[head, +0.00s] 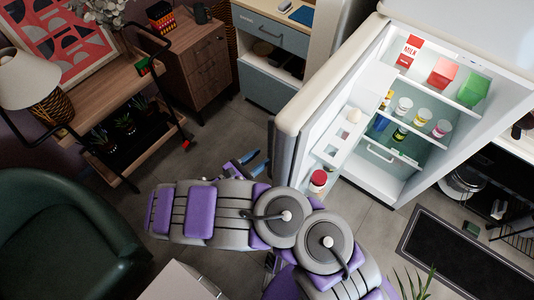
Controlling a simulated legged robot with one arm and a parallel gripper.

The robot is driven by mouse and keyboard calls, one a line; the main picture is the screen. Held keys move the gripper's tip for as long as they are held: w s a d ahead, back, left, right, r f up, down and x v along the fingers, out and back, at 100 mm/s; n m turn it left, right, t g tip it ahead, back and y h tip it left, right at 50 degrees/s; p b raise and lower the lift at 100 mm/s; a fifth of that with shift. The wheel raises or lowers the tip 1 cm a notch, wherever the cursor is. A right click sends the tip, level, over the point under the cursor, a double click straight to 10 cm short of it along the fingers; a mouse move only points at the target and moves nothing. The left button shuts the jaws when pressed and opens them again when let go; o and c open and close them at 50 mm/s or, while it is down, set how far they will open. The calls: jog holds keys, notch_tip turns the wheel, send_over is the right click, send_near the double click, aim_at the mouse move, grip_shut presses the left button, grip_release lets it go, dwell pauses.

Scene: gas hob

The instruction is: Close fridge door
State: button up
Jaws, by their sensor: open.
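The fridge (400,190) stands at the right with its white interior in view. Its cream door (290,120) is swung wide open to the left, with the inner shelves facing the interior. A red-lidded jar (318,180) sits low in the door rack. My gripper (254,163) is open and empty, with blue fingers, low to the left of the door's outer side. The door's edge and my arm lie close together in the picture; I cannot tell whether they touch. My arm hides part of the gripper and the floor below the door.
A milk carton (409,51), red and green cartons and several small jars stand on the fridge shelves. A wooden shelf unit (130,88) and a green armchair (62,235) are at the left. A drawer cabinet (262,60) stands behind the door. Grey floor (225,125) is free left of the door.

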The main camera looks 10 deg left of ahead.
aim_at(269, 153)
jog(key=w+d, duration=0.3)
jog(key=d, duration=0.1)
jog(key=shift+w+r+b, duration=0.2)
jog(key=shift+r+b, duration=0.05)
jog(key=shift+b, duration=0.1)
jog(key=shift+a+f, duration=0.1)
jog(key=shift+a, duration=0.5)
jog(key=shift+c, duration=2.3)
jog(key=shift+d, duration=0.25)
grip_shut()
